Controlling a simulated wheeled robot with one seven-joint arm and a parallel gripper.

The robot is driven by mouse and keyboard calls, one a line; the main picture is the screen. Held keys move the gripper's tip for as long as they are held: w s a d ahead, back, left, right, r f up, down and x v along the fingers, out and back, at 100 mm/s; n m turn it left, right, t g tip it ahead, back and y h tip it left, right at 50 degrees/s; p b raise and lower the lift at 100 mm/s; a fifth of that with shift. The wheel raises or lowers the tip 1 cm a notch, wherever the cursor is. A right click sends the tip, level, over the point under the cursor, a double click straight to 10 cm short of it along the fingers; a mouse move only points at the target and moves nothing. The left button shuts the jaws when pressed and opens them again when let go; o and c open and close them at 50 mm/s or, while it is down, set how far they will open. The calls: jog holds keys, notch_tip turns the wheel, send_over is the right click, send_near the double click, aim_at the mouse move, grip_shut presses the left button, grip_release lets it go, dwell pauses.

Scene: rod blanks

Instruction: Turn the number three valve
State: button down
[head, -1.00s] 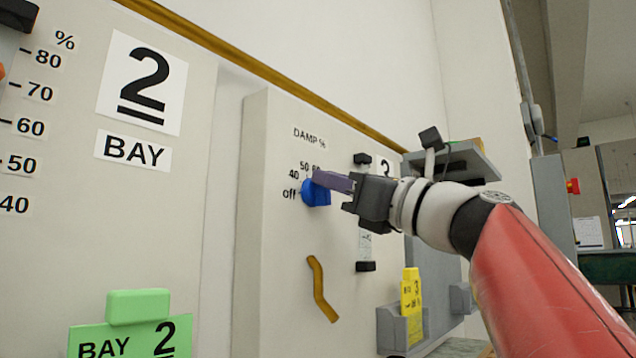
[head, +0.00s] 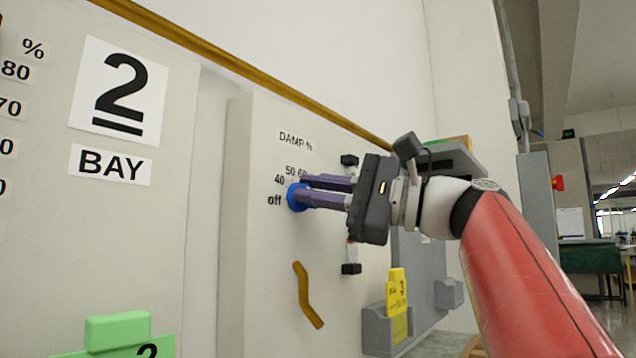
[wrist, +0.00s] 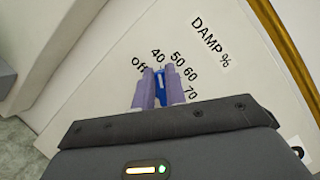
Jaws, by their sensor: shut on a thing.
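A blue knob (head: 294,198) sits on the pale panel (head: 255,260) under the label "DAMP %", with a scale that starts at "off". My gripper (head: 300,190) reaches in from the right, its two purple fingers on either side of the knob. It is shut on the knob. In the wrist view the blue knob (wrist: 160,84) shows between the fingers (wrist: 158,88), with a white mark on it near "40" and "50". The fingers and gripper body hide part of the knob and of the panel's right side. A bent ochre handle (head: 306,295) is lower on the same panel.
A vertical slider with a dark lower end (head: 351,268) is behind my gripper. A grey holder (head: 376,330) with a yellow card (head: 397,290) marked 3 is at lower right. The bay 2 panel (head: 50,230) with a green block (head: 118,326) stands left.

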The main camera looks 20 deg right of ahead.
jog(key=shift+a+f+n+g+h, duration=0.1)
jog(key=shift+n+g+h, duration=0.3)
jog(key=shift+n, duration=1.1)
jog(key=shift+d+f+n+g+h, duration=0.1)
jog(key=shift+n+g+h, duration=0.3)
jog(key=shift+n, duration=1.1)
jog(key=shift+a+n+g+h, duration=0.15)
jog(key=shift+n+h, duration=0.45)
jog(key=shift+n, duration=0.9)
jog(key=c, duration=1.4)
grip_release()
jog(key=shift+f, duration=0.15)
jog(key=shift+s+g, duration=0.1)
jog(key=shift+g, duration=0.15)
